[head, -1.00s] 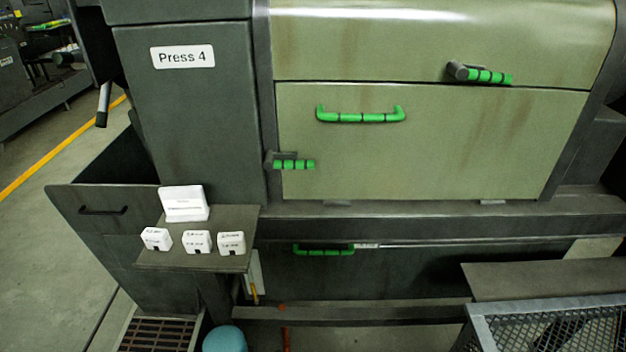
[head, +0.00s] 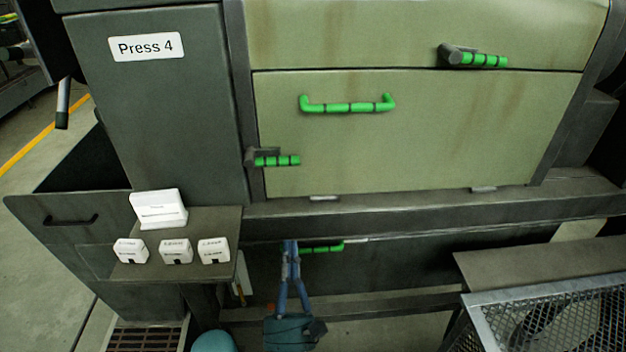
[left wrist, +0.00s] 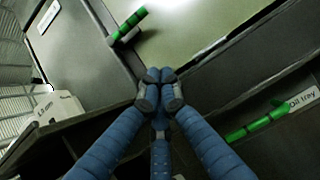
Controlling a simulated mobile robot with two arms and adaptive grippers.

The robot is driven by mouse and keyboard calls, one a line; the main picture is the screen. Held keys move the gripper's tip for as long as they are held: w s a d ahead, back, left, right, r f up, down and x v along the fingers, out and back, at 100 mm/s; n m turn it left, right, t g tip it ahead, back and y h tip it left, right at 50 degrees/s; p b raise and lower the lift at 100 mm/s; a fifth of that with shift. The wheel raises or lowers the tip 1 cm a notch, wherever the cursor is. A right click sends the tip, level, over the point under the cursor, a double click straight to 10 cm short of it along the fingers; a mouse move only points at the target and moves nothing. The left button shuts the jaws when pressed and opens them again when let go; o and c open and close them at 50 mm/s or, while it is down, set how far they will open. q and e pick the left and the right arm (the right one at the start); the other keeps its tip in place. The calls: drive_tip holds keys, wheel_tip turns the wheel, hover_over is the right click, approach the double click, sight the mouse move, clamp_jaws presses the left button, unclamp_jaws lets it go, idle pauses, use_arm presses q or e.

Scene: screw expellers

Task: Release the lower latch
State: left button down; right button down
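The lower latch (head: 275,160), with a dark pivot and a green banded handle, lies level at the left edge of the green panel. It shows in the left wrist view (left wrist: 128,22) beyond my fingertips. The upper latch (head: 475,58) is a similar green handle at the right, on the seam above the panel. My left gripper (head: 290,244) is below the lower latch, apart from it, in front of the dark beam. Its blue fingers meet at the tips (left wrist: 159,88) with nothing visible between them. My right gripper is not in view.
A fixed green handle (head: 347,107) is on the panel (head: 420,140). A green drawer handle (head: 322,248) is just right of my gripper, by the oil tray label (left wrist: 303,98). A shelf (head: 195,222) with white blocks juts out at left; a mesh basket (head: 560,310) stands at lower right.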

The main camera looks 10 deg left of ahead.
use_arm(q)
wheel_tip(320, 180, up, 2)
drive_tip(key=shift+s+n+y, duration=0.1)
drive_tip(key=shift+n+y, duration=0.4)
drive_tip(key=shift+n, duration=0.7)
drive_tip(key=w+r+p, duration=0.2)
drive_tip(key=w+r, duration=0.1)
drive_tip(key=w+a+r+p, duration=0.1)
drive_tip(key=w+r+p, duration=0.1)
drive_tip(key=r+p, duration=0.1)
drive_tip(key=w+a+r+p, duration=0.1)
drive_tip(key=w+r+p, duration=0.1)
drive_tip(key=w+r, duration=0.1)
drive_tip(key=shift+w+a+r, duration=0.25)
drive_tip(key=shift+w, duration=0.1)
